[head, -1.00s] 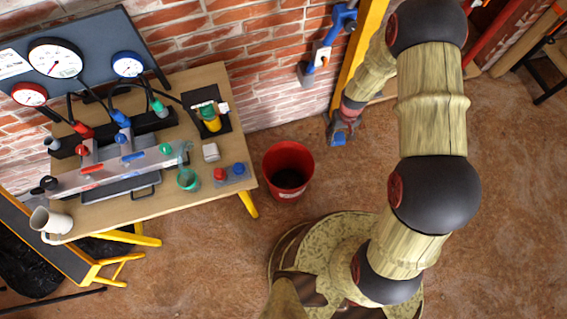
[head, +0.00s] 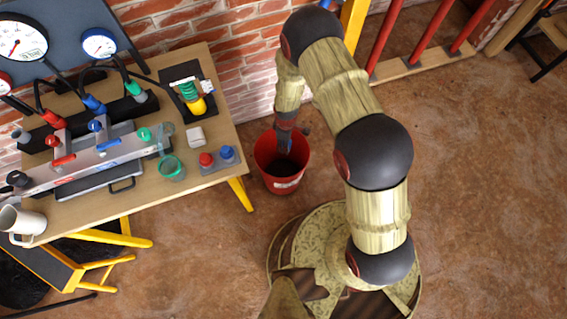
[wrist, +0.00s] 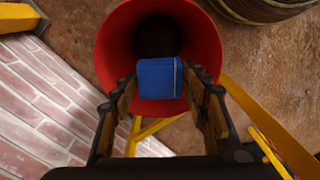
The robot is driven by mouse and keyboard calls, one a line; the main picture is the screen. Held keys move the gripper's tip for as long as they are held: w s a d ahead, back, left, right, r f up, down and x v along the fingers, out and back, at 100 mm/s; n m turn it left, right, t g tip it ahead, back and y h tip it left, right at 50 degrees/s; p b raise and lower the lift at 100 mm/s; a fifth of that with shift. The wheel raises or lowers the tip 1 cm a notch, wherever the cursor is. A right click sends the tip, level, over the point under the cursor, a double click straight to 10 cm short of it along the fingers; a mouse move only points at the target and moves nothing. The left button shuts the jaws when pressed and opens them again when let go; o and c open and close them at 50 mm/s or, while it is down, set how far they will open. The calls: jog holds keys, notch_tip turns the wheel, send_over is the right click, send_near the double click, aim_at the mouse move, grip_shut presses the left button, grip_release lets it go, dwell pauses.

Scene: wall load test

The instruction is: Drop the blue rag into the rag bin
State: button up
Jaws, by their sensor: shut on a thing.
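The blue rag (wrist: 160,79) is a small folded blue block between my gripper's fingers in the wrist view. My gripper (wrist: 160,92) is shut on it. The red rag bin (wrist: 118,40) lies straight beyond the rag in the wrist view, its dark inside showing past the rag. In the head view the bin (head: 268,165) stands on the floor right of the workbench. My gripper (head: 285,140) points down over its mouth there, with a bit of the blue rag (head: 285,150) showing. How deep the rag hangs cannot be told.
A wooden workbench (head: 215,118) with gauges, valves, a white mug (head: 25,222) and a red and blue button box (head: 219,160) stands left of the bin. A brick wall (head: 246,60) is behind. Open floor (head: 480,200) lies to the right.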

jog(key=shift+f+b, duration=0.8)
jog(key=shift+f, duration=0.85)
jog(key=o, duration=1.4)
jog(key=shift+c, duration=0.2)
jog(key=shift+o, duration=0.2)
notch_tip(320, 180, up, 12)
jog(key=shift+r, duration=0.1)
